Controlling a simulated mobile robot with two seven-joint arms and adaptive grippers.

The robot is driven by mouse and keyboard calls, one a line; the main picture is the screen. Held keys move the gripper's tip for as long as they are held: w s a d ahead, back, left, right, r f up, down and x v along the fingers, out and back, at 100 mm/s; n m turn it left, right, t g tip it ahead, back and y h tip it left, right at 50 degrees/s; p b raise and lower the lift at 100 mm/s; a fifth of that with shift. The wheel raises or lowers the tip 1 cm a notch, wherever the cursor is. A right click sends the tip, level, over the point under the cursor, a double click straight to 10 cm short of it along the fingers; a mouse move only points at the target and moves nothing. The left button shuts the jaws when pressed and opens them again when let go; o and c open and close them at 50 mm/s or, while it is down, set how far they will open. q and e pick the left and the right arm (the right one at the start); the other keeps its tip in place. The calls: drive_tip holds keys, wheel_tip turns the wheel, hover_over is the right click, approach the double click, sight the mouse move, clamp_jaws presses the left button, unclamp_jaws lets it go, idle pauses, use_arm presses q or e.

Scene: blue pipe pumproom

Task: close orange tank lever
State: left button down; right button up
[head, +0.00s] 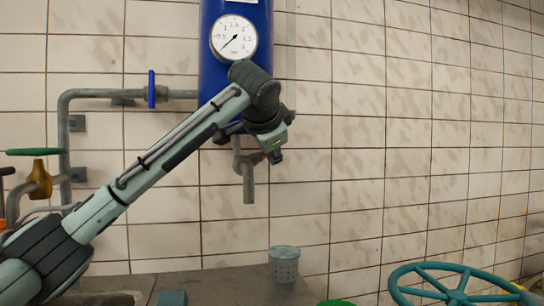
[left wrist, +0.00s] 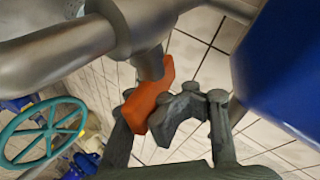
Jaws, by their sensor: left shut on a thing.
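The orange lever (left wrist: 147,100) sits on a grey pipe valve (left wrist: 150,62) in the left wrist view. My left gripper (left wrist: 160,118) is shut on the lever, with its fingers on both sides of it. In the head view my left gripper (head: 276,156) is at the valve on the grey outlet pipe (head: 249,185) below the blue tank (head: 262,70). It hides most of the lever there. My right gripper is in neither view.
A round gauge (head: 234,38) is on the tank. A blue-handled valve (head: 151,90) and a green-handled brass valve (head: 39,172) are at left. A grey perforated cup (head: 284,264) stands on the ledge (head: 220,283) below the outlet. A teal handwheel (head: 452,283) is at lower right.

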use_arm(q)
drive_tip(key=shift+d+f, duration=0.15)
drive_tip(key=shift+f, duration=0.1)
idle(0.3)
drive_tip(key=c, duration=1.6)
unclamp_jaws()
drive_tip(key=shift+r, duration=0.1)
drive_tip(key=s+d+r+b, duration=0.1)
drive_tip(key=s, duration=0.8)
drive_tip(key=shift+d+r+b, duration=0.2)
drive_tip(key=shift+r+b, duration=0.1)
drive_tip(key=shift+b, duration=0.05)
